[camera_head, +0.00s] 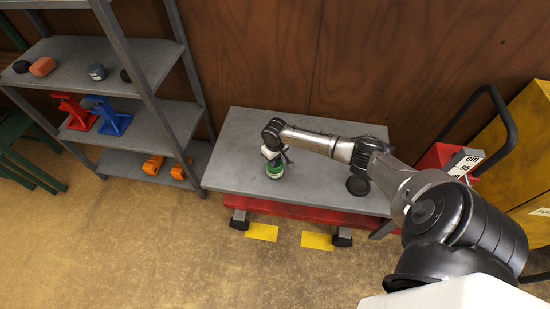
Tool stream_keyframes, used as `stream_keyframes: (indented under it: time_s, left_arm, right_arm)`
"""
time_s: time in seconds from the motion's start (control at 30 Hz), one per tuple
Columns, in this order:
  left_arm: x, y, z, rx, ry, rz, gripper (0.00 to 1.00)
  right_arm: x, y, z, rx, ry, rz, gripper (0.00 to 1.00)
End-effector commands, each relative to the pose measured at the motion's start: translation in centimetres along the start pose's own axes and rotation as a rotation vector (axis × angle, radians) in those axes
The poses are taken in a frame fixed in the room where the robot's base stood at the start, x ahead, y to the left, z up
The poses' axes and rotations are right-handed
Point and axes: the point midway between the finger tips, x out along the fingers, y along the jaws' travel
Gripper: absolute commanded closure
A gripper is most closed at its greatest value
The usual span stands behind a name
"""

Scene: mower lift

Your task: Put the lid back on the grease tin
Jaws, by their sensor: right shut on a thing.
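The grease tin (275,172), a small green and white can, stands upright on the grey table (237,133), left of its middle. My right gripper (273,155) reaches over from the right and points down at the top of the tin. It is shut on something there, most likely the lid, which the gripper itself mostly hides. I cannot tell whether the lid touches the tin's rim. My left gripper is not in view.
A dark round disc (357,186) lies on the table's right part, beside my right arm. A grey shelf (140,122) with red and blue stands is at the left. A red trolley (436,157) and a yellow cabinet (530,160) are at the right. The table's front left is clear.

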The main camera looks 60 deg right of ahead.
Motion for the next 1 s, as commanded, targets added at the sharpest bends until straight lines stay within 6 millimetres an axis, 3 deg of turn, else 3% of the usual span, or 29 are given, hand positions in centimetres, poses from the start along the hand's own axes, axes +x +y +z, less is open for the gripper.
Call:
stream_keyframes:
  time_s: [0.07, 0.1, 0.4, 0.57, 0.83, 1.0]
  left_arm:
    - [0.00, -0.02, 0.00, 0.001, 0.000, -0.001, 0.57]
    - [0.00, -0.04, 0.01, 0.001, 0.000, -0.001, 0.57]
    - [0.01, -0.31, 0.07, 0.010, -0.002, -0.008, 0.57]
    - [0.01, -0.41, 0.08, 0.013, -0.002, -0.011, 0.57]
    - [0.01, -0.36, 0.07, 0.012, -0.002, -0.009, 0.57]
    - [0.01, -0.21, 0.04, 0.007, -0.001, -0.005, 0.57]
  right_arm:
    - [-0.01, -0.01, -0.01, 0.000, 0.000, 0.000, 0.91]
    - [-0.01, -0.01, -0.01, 0.000, 0.000, 0.000, 0.66]
    - [-0.01, -0.01, 0.00, 0.000, 0.000, 0.000, 0.38]
    - [0.00, -0.01, 0.00, 0.000, 0.000, 0.000, 0.37]
    - [0.00, 0.00, 0.01, 0.000, 0.000, 0.000, 0.12]
    - [0.00, 0.00, 0.00, 0.000, 0.000, 0.000, 0.12]
